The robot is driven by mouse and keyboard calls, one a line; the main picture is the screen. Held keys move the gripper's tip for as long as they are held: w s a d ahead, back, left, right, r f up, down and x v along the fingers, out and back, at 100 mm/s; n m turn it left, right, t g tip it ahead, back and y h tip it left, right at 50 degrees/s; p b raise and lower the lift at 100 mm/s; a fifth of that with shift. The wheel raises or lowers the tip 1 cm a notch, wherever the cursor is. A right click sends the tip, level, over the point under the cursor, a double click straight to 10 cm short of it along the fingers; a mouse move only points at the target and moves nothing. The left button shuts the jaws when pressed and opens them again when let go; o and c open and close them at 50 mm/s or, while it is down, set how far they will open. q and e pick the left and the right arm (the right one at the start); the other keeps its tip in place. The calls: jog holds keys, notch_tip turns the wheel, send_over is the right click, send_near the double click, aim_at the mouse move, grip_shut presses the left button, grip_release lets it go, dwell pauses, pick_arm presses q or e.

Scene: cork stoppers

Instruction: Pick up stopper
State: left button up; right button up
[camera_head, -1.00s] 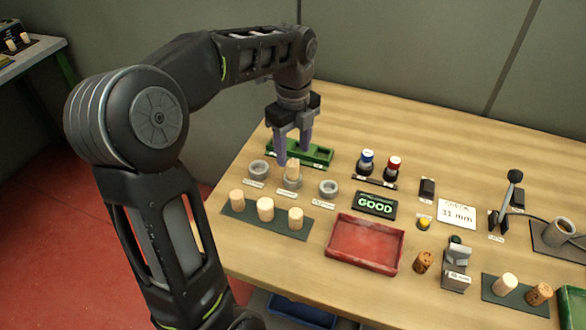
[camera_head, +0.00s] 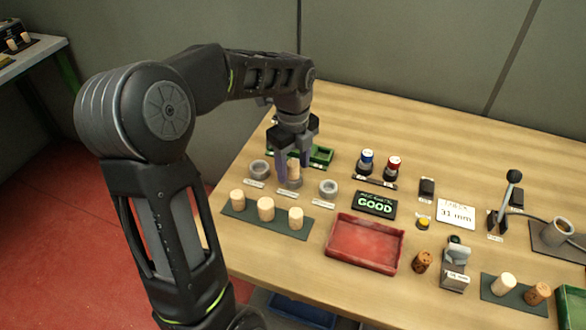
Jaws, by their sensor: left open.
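A pale cork stopper (camera_head: 294,170) stands upright in the middle one of a row of small grey ring holders (camera_head: 290,183). My left gripper (camera_head: 294,176) points down over it, open, with one finger on each side of the stopper. I cannot tell whether the fingers touch it. Three more pale stoppers (camera_head: 266,209) stand on a dark green mat (camera_head: 282,221) in front. Pale and brown stoppers (camera_head: 503,285) stand on another mat at the lower right, and a speckled brown stopper (camera_head: 422,262) stands near the red tray. My right gripper is not in view.
Empty grey rings (camera_head: 259,170) and (camera_head: 328,188) flank the middle one. A green tray (camera_head: 320,157) lies behind the gripper. A red tray (camera_head: 365,243), a GOOD sign (camera_head: 375,204), and blue and red topped items (camera_head: 366,162) stand to the right. The back of the table is clear.

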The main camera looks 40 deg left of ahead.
pick_arm(q)
jog(key=shift+c, duration=0.2)
grip_shut()
dwell(0.5)
